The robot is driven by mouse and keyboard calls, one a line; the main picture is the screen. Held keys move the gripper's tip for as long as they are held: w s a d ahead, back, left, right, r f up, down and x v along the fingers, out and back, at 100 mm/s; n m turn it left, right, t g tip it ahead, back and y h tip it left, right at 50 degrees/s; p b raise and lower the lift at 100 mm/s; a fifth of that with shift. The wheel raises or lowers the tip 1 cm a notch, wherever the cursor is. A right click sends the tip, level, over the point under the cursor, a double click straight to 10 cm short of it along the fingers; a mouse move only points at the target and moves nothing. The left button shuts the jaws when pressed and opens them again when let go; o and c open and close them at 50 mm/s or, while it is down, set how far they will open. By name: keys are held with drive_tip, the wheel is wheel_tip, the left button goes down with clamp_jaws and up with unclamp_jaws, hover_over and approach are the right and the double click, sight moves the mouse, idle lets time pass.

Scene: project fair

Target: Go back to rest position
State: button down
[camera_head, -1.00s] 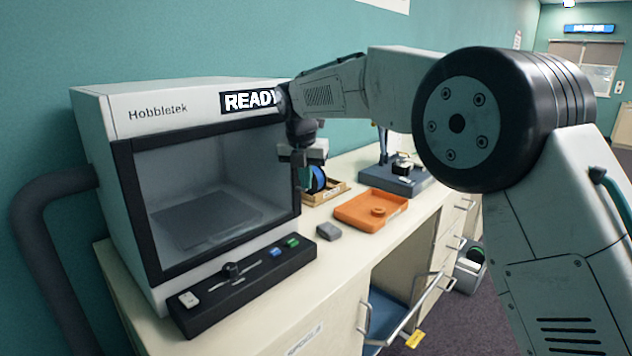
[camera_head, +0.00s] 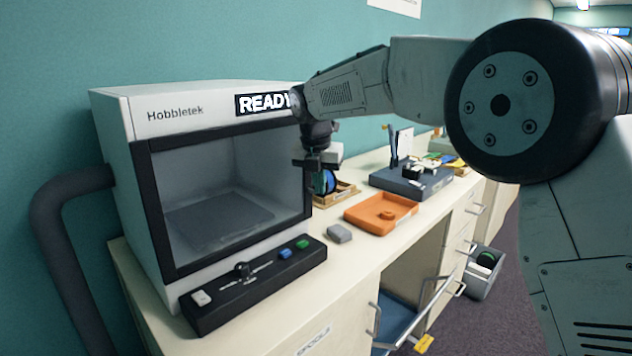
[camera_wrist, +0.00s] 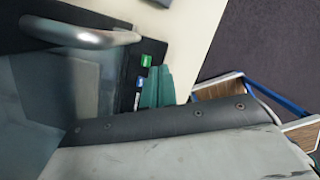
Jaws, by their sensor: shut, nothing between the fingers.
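My gripper (camera_head: 317,182) hangs pointing down in the head view, in front of the right edge of the Hobbletek machine (camera_head: 160,205). It is shut and holds nothing. It is above the counter, and a small wooden tray with a blue spool (camera_head: 329,182) shows just behind it. My arm is bent and reaches in from the right, its dark round joint large in the picture. The machine's display reads READY and its dark-framed front shows an empty chamber.
A black control panel (camera_head: 215,306) with blue and green buttons (camera_wrist: 146,60) lies before the machine. An orange tray (camera_head: 362,214), a grey block (camera_head: 339,233) and a dark blue stand (camera_head: 385,180) are on the counter (camera_head: 330,275). An open drawer (camera_head: 400,318) sticks out below.

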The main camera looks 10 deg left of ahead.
wheel_tip(320, 180, up, 9)
drive_tip(key=s+d+m, duration=0.1)
drive_tip(key=s+m, duration=0.1)
drive_tip(key=s, duration=0.1)
drive_tip(key=s+d+f+m, duration=0.3)
drive_tip(key=s+d+m, duration=0.7)
drive_tip(key=s, duration=0.4)
drive_tip(key=s+d+f+m+g, duration=0.1)
drive_tip(key=s+d+f+m, duration=0.3)
drive_tip(key=s+d+m, duration=0.7)
drive_tip(key=s+d+f+m, duration=0.4)
drive_tip(key=s+d+m, duration=0.7)
drive_tip(key=s, duration=0.6)
drive_tip(key=d, duration=0.2)
drive_tip(key=shift+d+f, duration=0.15)
drive_tip(key=shift+d, duration=0.2)
drive_tip(key=shift+a, duration=0.1)
